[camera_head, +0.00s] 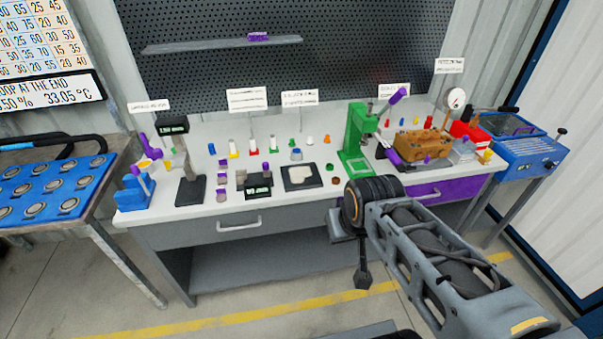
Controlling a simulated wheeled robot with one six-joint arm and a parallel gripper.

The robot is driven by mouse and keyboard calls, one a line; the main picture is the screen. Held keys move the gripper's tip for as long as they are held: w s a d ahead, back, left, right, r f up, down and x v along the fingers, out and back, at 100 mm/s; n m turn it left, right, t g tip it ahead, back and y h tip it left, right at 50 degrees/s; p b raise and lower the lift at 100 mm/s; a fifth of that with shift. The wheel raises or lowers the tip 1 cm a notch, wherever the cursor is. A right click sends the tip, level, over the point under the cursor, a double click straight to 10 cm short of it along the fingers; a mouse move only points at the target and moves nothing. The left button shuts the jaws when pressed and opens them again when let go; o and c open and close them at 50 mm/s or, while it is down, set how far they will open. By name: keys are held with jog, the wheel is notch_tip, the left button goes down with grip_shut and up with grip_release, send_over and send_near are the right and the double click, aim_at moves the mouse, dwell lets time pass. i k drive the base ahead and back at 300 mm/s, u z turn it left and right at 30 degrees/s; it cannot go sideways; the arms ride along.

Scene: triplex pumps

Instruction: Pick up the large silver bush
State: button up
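Several small cylindrical parts in silver, white, yellow, green, red and orange stand in loose rows on the white workbench top (330,175). They are too small for me to tell which is the large silver bush; a pale grey part (296,154) stands near the middle of the bench. My gripper (362,278) hangs at the end of my arm, in front of the bench and apart from the parts. It is dark and seen edge-on, so I cannot tell whether it is open or shut.
A green press (357,140) stands right of the small parts, with a brown block (422,144) beyond it. A grey stand (190,188) and blue fixture (135,191) are at the bench's left. A blue tray table (50,190) is farther left. The bench's front strip is mostly clear.

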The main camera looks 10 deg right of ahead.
aim_at(299, 157)
jog(key=u, duration=1.1)
jog(key=i, duration=1.4)
jog(key=z, duration=0.5)
